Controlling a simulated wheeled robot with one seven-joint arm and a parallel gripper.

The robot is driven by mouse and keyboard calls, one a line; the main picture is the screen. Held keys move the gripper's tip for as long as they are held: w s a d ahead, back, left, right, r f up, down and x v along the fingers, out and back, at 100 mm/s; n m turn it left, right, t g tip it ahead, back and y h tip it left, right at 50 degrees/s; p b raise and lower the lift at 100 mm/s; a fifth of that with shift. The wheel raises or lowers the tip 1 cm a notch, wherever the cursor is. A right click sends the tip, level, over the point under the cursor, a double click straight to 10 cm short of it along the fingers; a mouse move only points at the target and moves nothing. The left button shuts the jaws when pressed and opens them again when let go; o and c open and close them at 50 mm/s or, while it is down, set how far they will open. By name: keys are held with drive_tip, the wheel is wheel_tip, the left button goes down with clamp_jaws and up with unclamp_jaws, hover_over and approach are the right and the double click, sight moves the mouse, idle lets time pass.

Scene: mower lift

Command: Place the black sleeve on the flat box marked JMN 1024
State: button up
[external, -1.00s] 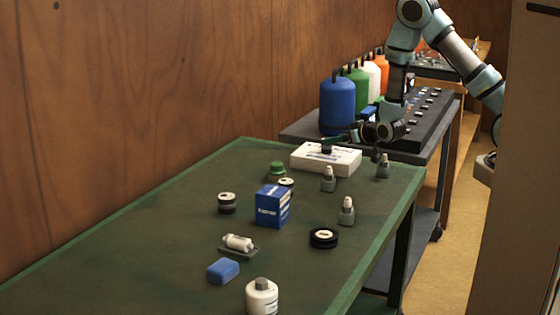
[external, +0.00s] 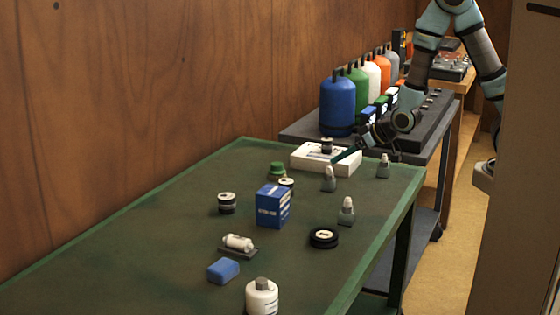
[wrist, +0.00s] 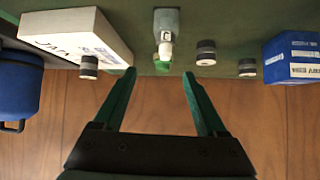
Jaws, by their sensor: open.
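The black sleeve (external: 326,146), a short black cylinder with a pale band, stands upright on the flat white box (external: 345,163) at the far end of the green table. In the wrist view the sleeve (wrist: 89,66) rests on the box (wrist: 62,32), whose dark lettering is only partly readable. My gripper (external: 338,158) is low at the right part of the box, apart from the sleeve. In the wrist view my gripper's green fingers (wrist: 159,75) are spread with nothing between them, and the sleeve lies left of them.
Similar black cylinders (external: 227,203), a green-capped item (external: 277,169), a blue box (external: 272,206), grey bottles (external: 347,212) and a black ring (external: 323,238) stand on the table. A dark cart (external: 300,133) with coloured bottles (external: 338,106) adjoins the far end. A wooden wall runs along the left.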

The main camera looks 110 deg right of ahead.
drive_tip(key=w+a+n+g+y, duration=0.2)
drive_tip(key=a+n+y, duration=0.4)
drive_tip(key=a, duration=1.3)
drive_tip(key=s+a+r+n+g+y, duration=0.1)
drive_tip(key=s+a+r+n+g, duration=0.1)
drive_tip(key=s+a, duration=0.5)
drive_tip(key=shift+a+r+n+g+y, duration=0.2)
drive_tip(key=shift+a+n+g+y, duration=0.3)
drive_tip(key=shift+a, duration=0.55)
